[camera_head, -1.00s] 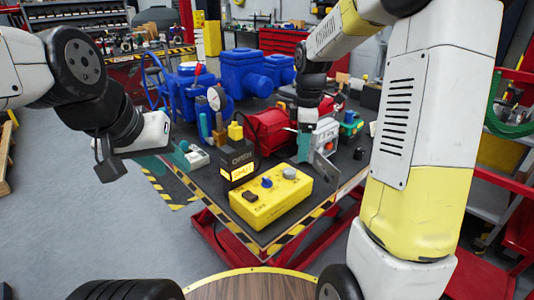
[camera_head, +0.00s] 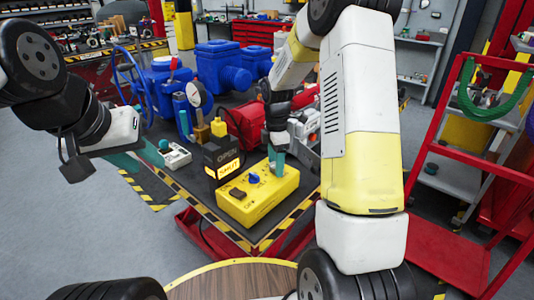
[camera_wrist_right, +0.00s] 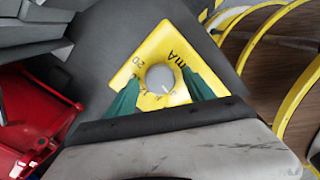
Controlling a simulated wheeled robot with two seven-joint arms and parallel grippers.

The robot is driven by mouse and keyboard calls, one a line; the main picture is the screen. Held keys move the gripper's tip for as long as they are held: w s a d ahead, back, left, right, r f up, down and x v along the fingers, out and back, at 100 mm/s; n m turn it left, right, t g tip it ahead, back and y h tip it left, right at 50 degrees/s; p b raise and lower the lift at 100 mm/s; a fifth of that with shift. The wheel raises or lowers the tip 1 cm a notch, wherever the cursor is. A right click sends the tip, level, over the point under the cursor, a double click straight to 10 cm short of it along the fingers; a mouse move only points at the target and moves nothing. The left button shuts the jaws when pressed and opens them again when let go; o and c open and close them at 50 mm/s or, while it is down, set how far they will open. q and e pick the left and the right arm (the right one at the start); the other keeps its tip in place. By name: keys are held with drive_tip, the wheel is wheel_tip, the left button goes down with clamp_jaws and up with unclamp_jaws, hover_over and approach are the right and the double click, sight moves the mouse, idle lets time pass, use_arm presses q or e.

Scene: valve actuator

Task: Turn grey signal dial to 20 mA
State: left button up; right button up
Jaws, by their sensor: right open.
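The yellow signal box (camera_head: 258,200) sits on the near corner of the table with a blue knob (camera_head: 254,178) and a dark switch (camera_head: 237,193). The grey dial (camera_wrist_right: 160,78) shows in the right wrist view on the yellow face, near the printed "20" and "mA". My right gripper (camera_head: 278,170) is over the dial's end of the box and mostly hides the dial in the head view. In the wrist view its teal fingers (camera_wrist_right: 162,92) are open, one on each side of the dial; contact cannot be told.
A black box with a lit yellow sign (camera_head: 228,168) stands just behind the signal box. A small white module (camera_head: 176,156) lies near my left gripper. A pressure gauge (camera_head: 196,94), blue valves (camera_head: 220,68) and a red actuator (camera_head: 244,125) stand farther back.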

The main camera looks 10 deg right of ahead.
clamp_jaws()
